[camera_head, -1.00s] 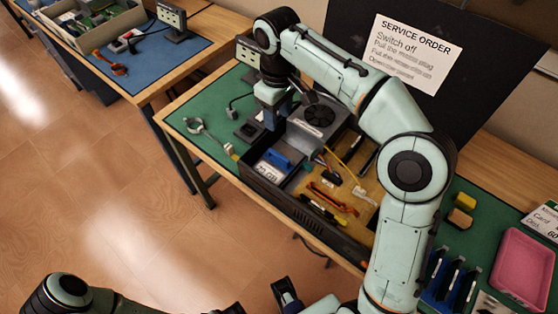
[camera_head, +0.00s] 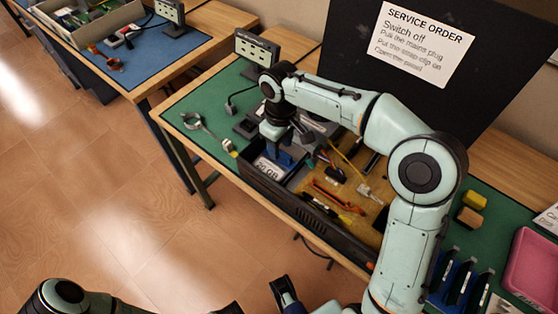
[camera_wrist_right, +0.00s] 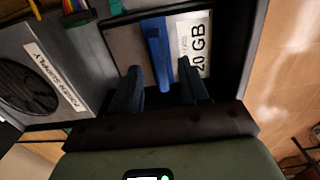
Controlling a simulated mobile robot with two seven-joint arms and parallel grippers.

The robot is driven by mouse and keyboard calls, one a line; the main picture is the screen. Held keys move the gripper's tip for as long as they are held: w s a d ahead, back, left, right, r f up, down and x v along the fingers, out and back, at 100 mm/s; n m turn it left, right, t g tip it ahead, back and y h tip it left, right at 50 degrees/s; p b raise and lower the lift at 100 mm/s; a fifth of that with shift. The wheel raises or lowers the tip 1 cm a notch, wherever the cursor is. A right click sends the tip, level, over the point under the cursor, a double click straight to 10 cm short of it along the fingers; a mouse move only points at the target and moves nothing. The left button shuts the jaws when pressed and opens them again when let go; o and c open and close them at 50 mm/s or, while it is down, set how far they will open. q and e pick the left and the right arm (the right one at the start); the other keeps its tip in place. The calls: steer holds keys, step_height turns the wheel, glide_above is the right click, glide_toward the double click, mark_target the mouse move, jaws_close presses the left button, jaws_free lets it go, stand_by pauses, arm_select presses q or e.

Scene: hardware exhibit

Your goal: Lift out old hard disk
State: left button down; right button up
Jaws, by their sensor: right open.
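The old hard disk (camera_head: 266,171), with a white label reading "20 GB", lies in the near left corner of the open computer case (camera_head: 305,213). In the right wrist view the disk (camera_wrist_right: 195,45) carries a raised blue strap or handle (camera_wrist_right: 156,50). My right gripper (camera_head: 281,155) is above the disk. In the wrist view its two dark blue fingers (camera_wrist_right: 160,90) are apart, on either side of the blue handle's near end, with gaps visible. What looks like my left gripper (camera_head: 284,292) shows at the bottom edge; its jaws cannot be made out.
A fan unit labelled "Power supply" (camera_wrist_right: 32,85) stands beside the disk. Cables and orange tools (camera_head: 330,194) lie in the case. A blue rack (camera_head: 458,285), pink tray (camera_head: 535,265), sponge-like blocks (camera_head: 470,208) and a strap clip (camera_head: 195,121) are on the green mat.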

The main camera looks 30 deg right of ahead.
steer(key=shift+f, duration=0.3)
jaws_close()
steer(key=shift+r, duration=0.2)
step_height(320, 180, up, 20)
steer(key=p, duration=0.6)
steer(key=shift+f, duration=0.1)
